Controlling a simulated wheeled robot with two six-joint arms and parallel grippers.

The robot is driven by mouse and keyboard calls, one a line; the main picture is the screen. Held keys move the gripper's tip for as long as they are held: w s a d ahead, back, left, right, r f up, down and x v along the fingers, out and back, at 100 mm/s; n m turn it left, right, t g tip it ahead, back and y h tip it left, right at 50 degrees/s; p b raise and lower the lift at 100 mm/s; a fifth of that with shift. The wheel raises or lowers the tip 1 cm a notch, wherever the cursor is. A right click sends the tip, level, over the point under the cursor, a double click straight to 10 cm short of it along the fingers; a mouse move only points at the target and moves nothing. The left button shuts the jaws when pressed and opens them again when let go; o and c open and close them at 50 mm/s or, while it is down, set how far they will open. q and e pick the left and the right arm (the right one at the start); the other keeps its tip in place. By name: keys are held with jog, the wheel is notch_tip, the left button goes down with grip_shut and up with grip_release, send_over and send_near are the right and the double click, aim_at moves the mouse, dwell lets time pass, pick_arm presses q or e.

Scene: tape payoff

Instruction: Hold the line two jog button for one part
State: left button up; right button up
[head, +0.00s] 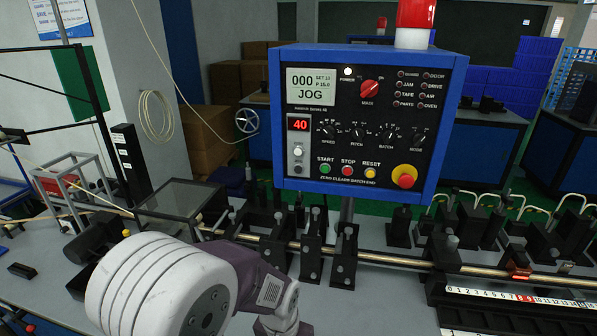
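A blue-framed control panel (455,110) stands upright in the middle of the head view. Its screen (311,87) reads "000" and "JOG", and a red display (299,124) below reads 40. Along the bottom are a green START button (325,170), a red STOP button (347,171) and a yellow RESET button (370,173). A pale round button (298,152) sits under the red display. I cannot read a "line two jog" label on any button. One arm of mine reaches in at the lower left, below the panel; its fingertips are not visible. My other arm is out of view.
A red emergency knob (404,177) on yellow sits at the panel's lower right. A metal rod (390,257) with black brackets (346,255) runs along the bench below. A white scale (520,298) lies at the lower right. A clear-topped box (180,199) stands left.

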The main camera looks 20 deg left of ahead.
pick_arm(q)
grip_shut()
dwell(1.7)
